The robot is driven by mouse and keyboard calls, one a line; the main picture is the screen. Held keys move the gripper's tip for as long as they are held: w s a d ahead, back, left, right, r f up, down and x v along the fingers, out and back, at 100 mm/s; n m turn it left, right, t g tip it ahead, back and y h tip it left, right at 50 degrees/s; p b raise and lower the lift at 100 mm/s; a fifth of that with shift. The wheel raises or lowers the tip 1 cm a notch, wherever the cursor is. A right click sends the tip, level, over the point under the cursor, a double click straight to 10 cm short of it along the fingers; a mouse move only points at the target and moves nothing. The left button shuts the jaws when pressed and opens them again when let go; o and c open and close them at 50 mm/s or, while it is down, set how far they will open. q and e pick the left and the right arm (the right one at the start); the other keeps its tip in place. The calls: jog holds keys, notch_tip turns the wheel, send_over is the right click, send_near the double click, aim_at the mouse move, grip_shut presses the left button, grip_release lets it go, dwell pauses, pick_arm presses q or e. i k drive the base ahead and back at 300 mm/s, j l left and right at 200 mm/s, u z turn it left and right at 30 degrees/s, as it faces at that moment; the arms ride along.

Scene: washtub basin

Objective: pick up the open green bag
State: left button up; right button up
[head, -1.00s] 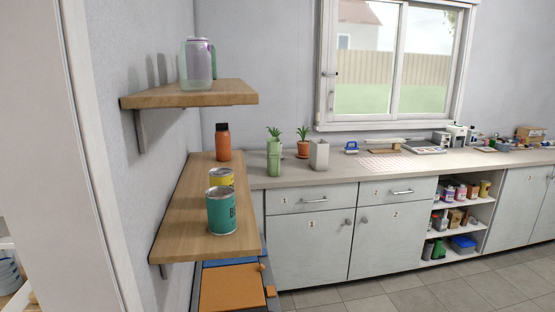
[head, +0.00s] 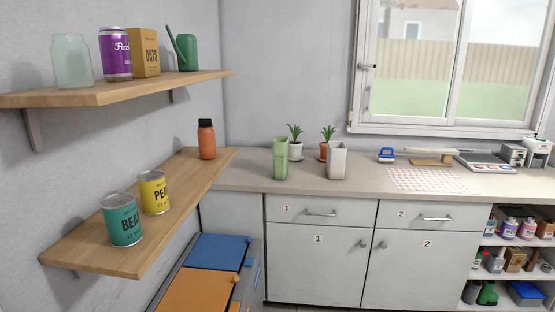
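A tall, narrow light green object (head: 280,160), which looks like the green bag, stands upright on the counter near its left end. Its top is too small to tell whether it is open. Neither of my grippers shows in the head view.
A pale open-topped container (head: 337,161) and two potted plants stand close by on the counter (head: 235,178). An orange bottle (head: 206,139), yellow can (head: 154,193) and teal can (head: 122,220) stand on the lower shelf (head: 190,205). Bins with blue (head: 213,252) and orange lids stand below it.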

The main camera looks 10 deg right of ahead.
aim_at(280, 145)
jog(key=i+l+u, duration=0.1)
jog(key=l, duration=0.25)
jog(key=i+l+u, duration=0.15)
jog(key=l, duration=0.2)
jog(key=i+l+u, duration=0.1)
jog(key=l, duration=0.25)
jog(key=i+l+u, duration=0.15)
jog(key=l, duration=0.25)
